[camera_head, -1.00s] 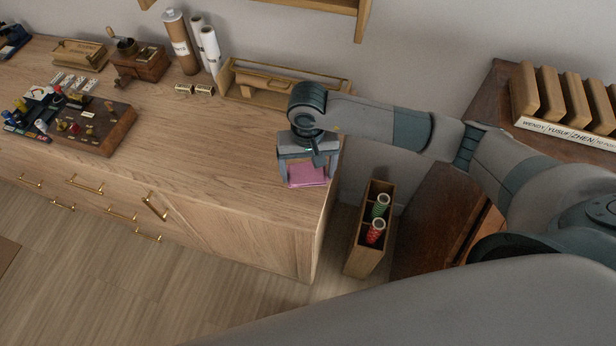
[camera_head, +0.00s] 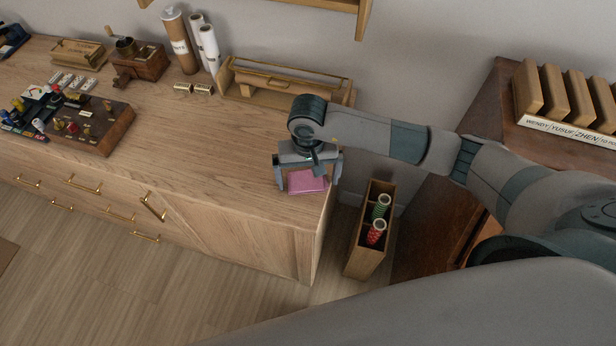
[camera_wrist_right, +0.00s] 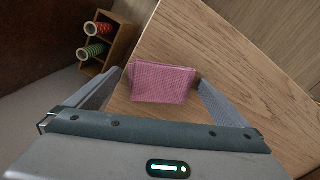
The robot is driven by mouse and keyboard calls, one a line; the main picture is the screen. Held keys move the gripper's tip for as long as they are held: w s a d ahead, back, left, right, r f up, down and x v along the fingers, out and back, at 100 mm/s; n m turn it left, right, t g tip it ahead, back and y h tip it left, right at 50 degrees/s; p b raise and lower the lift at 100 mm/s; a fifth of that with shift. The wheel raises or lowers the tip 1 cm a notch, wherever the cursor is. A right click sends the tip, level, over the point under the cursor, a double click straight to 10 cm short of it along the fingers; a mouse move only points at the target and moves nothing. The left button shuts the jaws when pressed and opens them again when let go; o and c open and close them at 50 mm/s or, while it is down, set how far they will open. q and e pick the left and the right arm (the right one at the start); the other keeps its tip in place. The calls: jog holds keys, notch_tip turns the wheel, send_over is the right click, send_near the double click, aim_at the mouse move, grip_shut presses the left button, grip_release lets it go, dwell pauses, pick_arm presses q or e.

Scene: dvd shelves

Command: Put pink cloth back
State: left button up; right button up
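The pink cloth (camera_head: 307,182) lies folded on the right end of the wooden counter, near its front edge. It also shows in the right wrist view (camera_wrist_right: 163,83) as a small ribbed bundle on the wood. My right gripper (camera_head: 308,186) is above it, pointing down, with one finger on each side of the cloth. In the right wrist view the fingers (camera_wrist_right: 160,80) are wide apart, with gaps between them and the cloth. The left gripper is not in view.
A narrow wooden bin (camera_head: 366,250) with red and green rolls stands right of the counter (camera_head: 215,165). A wooden caddy (camera_head: 275,85) stands behind my gripper. A dark cabinet (camera_head: 490,125) is at the right. The counter left of the cloth is clear.

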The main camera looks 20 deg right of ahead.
aim_at(308, 181)
jog(key=shift+r, duration=0.55)
notch_tip(308, 181, up, 11)
jog(key=b, duration=0.5)
dwell(0.6)
